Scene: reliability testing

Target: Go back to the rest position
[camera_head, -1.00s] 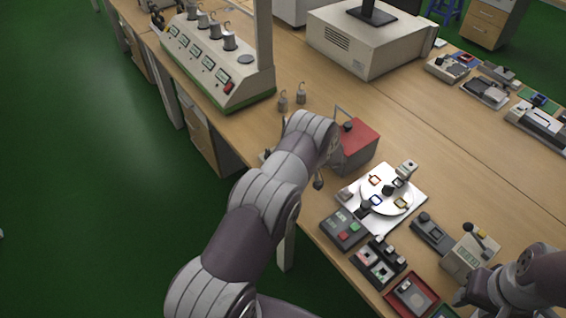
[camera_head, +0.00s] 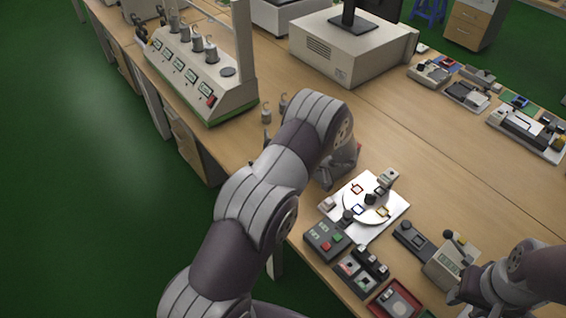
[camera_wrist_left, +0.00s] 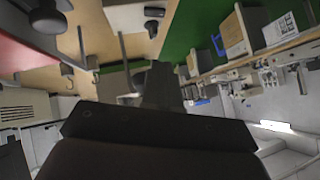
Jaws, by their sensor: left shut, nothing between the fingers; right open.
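My left arm reaches in from the bottom of the head view, over the near table edge. In the left wrist view the left gripper (camera_wrist_left: 160,85) shows as dark fingers, shut and empty, with the table and room beyond. My right gripper (camera_head: 458,296) is at the lower right of the head view, open, close to the small beige device with a display (camera_head: 452,262). Its fingers are small and partly hidden by the wrist.
A white turntable plate (camera_head: 387,212) with small parts stands right of my left wrist. A control box (camera_head: 325,240) and a red tray (camera_head: 397,300) lie in front. A long weight tester (camera_head: 205,80) and a large beige box (camera_head: 345,48) stand behind. The table's middle right is clear.

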